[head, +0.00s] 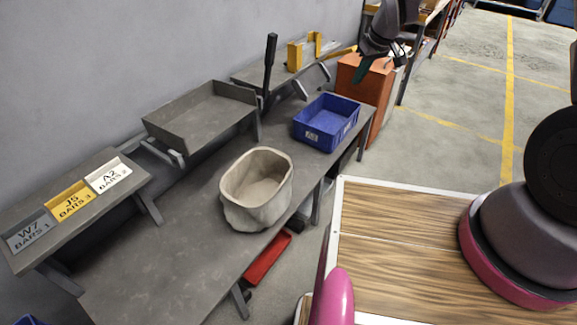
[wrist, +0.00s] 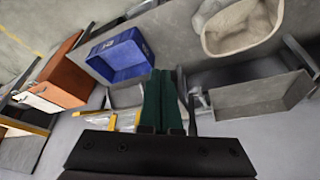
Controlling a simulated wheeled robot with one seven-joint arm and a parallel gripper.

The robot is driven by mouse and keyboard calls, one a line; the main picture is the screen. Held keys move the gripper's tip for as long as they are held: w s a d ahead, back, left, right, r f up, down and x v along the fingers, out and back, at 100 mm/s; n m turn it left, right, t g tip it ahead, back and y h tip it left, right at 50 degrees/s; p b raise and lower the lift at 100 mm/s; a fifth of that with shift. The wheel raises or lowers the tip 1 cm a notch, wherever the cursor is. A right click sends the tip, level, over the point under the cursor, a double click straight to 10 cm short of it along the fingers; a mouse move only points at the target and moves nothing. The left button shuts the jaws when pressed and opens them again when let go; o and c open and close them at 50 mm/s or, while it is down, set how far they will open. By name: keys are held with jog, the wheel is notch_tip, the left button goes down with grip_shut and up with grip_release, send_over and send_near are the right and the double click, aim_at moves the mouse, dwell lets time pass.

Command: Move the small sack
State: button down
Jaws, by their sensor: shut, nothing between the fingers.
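The small sack (head: 238,208) is beige, soft-sided and open at the top. It stands upright on the long grey bench, and its inside looks empty. In the wrist view the sack (wrist: 235,42) shows at the upper right, cut by the top edge. My gripper (head: 361,70), with dark green fingers, is in the air at the top of the head view, well beyond the sack and apart from it. In the wrist view my gripper (wrist: 164,76) has its fingers together with nothing between them.
A blue bin (head: 326,138) stands on the bench (head: 165,245) behind the sack. A grey tray (head: 200,138) is raised on its left, beside an upright dark handle (head: 269,65). Labelled plates (head: 70,200) lie at the left. An orange cabinet (head: 352,88) stands beyond. Bare bench lies in front of the sack.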

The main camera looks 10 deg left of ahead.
jog(key=s+a+f+n+g, duration=0.1)
jog(key=s+a+f, duration=0.15)
jog(key=f, duration=0.45)
jog(key=s+a+f+n, duration=0.1)
jog(key=a+f+n, duration=0.15)
jog(key=f, duration=0.55)
jog(key=s+a+f+n+g, duration=0.1)
jog(key=s+a+f, duration=0.1)
jog(key=a+f, duration=0.35)
jog(key=s+f+n, duration=0.1)
jog(key=s+f, duration=0.5)
jog(key=f, duration=0.3)
jog(key=s+f+n, duration=0.1)
jog(key=s+f, duration=0.4)
jog(key=f, duration=0.5)
jog(key=w+a+f, duration=0.1)
jog(key=a+f, duration=0.6)
jog(key=f, duration=0.2)
jog(key=shift+w+a+g, duration=0.15)
jog(key=shift+w+g, duration=0.15)
jog(key=shift+w, duration=0.05)
